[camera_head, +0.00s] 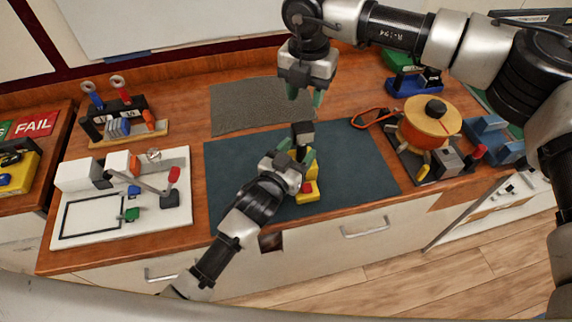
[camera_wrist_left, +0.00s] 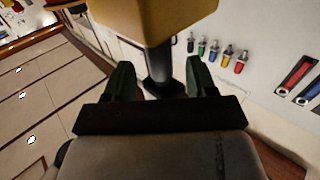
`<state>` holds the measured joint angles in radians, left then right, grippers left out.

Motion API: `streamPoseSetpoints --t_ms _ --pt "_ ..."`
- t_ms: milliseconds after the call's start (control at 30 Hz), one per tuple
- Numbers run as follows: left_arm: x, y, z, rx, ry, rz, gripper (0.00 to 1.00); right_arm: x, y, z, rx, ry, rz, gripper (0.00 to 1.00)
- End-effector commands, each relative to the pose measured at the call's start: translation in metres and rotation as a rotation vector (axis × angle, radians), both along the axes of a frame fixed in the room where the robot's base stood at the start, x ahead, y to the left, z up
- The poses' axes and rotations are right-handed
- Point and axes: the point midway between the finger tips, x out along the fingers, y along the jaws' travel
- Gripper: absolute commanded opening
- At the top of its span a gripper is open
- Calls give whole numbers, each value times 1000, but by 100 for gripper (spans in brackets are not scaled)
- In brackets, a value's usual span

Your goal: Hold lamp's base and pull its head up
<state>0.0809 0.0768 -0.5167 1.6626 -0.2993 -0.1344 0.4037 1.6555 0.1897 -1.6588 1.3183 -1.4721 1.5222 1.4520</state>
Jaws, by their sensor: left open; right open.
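The lamp stands on the dark mat (camera_head: 355,165). It has a yellow base (camera_head: 312,170) with a red button (camera_head: 307,187) and a black head (camera_head: 303,130) above. My left gripper (camera_head: 297,151) is open at the lamp, and its wrist hides part of the base. In the left wrist view the yellow base (camera_wrist_left: 150,15) fills the top, and a dark neck (camera_wrist_left: 160,65) shows between the open green fingers; contact is unclear. My right gripper (camera_head: 305,95) is open and empty, fingers pointing down, a little above the lamp head.
A white board (camera_head: 75,215) with a lever fixture lies at left, with a tool rack (camera_head: 118,120) behind. A grey mat (camera_head: 245,105) lies at the back. An orange spool (camera_head: 430,125) on a dark base stands at right. The dark mat is clear around the lamp.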

Motion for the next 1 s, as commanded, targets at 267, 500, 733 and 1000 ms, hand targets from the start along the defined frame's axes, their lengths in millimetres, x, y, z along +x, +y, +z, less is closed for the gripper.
streamPoseSetpoints --t_ms 267,500,733,1000 --pt "21 -11 0 0 0 0 57 0 0 0 0 0 0 43" --pt "22 -11 0 0 1 0 57 0 0 0 0 0 0 43" --pt "22 -11 0 0 0 1 28 0 0 0 0 0 0 43" --pt "22 -11 0 0 1 1 0 0 0 0 0 0 0 43"
